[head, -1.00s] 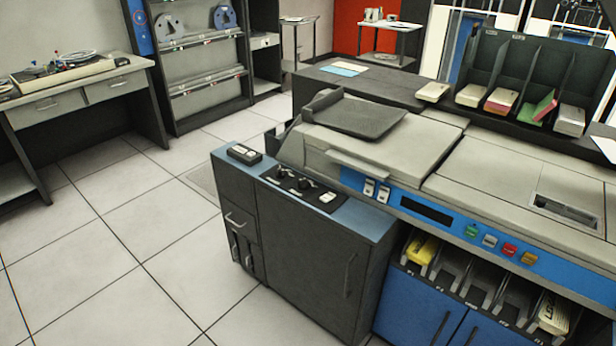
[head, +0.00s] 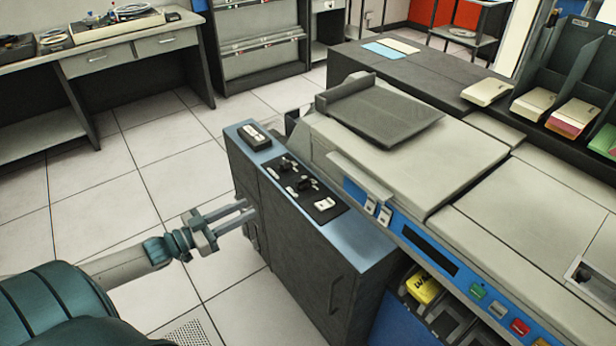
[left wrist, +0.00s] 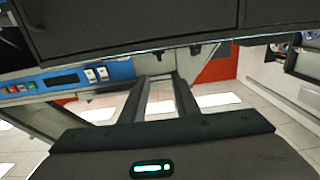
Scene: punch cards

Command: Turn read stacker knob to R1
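A black control panel (head: 303,188) lies on the blue top of the dark cabinet. It carries two small black knobs, a far one (head: 284,168) and a near one (head: 305,184), with small white parts around them. Labels are too small to read, so I cannot tell which is the read stacker knob or where it points. My left gripper (head: 249,209) is left of the cabinet, apart from the knobs, with fingers pointing toward the cabinet side. In the left wrist view its two fingers (left wrist: 162,80) stand apart with nothing between them. My right gripper is not in view.
A small black box with white keys (head: 254,136) sits at the cabinet top's far end. The card machine with its dark sloped tray (head: 380,118) rises just right of the panel. Open tiled floor lies to the left, with a desk (head: 130,45) beyond.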

